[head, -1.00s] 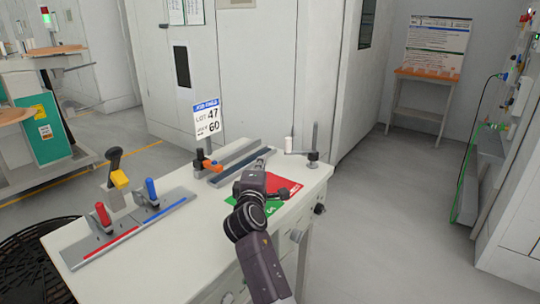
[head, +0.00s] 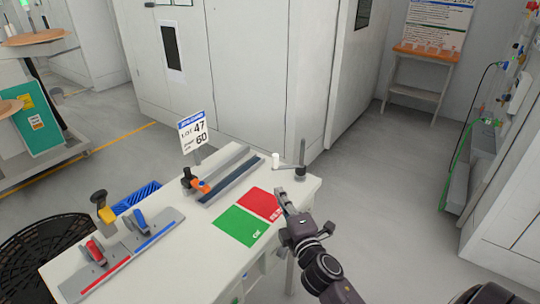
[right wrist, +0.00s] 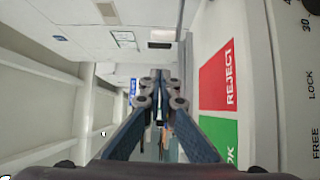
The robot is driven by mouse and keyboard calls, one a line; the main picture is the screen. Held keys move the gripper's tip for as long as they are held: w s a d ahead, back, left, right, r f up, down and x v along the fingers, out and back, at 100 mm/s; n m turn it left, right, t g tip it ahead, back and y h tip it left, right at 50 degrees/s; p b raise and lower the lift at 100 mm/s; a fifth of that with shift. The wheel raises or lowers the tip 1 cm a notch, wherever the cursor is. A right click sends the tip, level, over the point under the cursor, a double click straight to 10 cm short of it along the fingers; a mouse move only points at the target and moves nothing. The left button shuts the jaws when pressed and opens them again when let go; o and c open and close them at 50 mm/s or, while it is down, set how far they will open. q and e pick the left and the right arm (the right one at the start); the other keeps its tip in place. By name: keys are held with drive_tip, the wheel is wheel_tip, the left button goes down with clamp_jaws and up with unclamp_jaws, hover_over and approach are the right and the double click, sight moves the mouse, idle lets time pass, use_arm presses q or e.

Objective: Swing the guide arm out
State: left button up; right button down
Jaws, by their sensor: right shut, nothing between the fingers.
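The guide arm (head: 288,167) appears to be the short grey arm at the back right corner of the bench. It runs left from a dark upright post (head: 301,158) to a white roller (head: 276,160). My right gripper (head: 281,195) is at the bench's right edge, in front of the guide arm and apart from it in the picture. Its fingers are shut and empty; the fingertips (right wrist: 160,95) also meet in the right wrist view. I cannot make out the guide arm there. My left gripper is out of view.
A red REJECT mat (head: 262,203) and green OK mat (head: 240,226) lie on the bench (head: 190,250). Grey rails (head: 230,175), a job sign (head: 192,132) and a red-and-blue-handled fixture (head: 120,245) stand left. Floor right of the bench is clear.

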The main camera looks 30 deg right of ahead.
drive_tip(key=shift+s+a+r, duration=0.1)
drive_tip(key=shift+s+a, duration=0.05)
drive_tip(key=shift+w, duration=0.65)
drive_tip(key=b, duration=0.1)
approach(274, 167)
drive_tip(key=w+a, duration=0.1)
drive_tip(key=w+a+r, duration=0.1)
drive_tip(key=w, duration=0.1)
drive_tip(key=w+r, duration=0.1)
drive_tip(key=shift+w+a+r, duration=0.25)
drive_tip(key=shift+w+a, duration=0.05)
drive_tip(key=shift+a, duration=0.1)
drive_tip(key=shift+w+d+b, duration=0.2)
drive_tip(key=shift+w+d, duration=0.35)
drive_tip(key=shift+d, duration=0.3)
drive_tip(key=shift+w+d+b, duration=0.2)
drive_tip(key=shift+w+d, duration=0.35)
drive_tip(key=shift+d, duration=0.3)
drive_tip(key=shift+a+r, duration=0.1)
drive_tip(key=shift+a, duration=0.05)
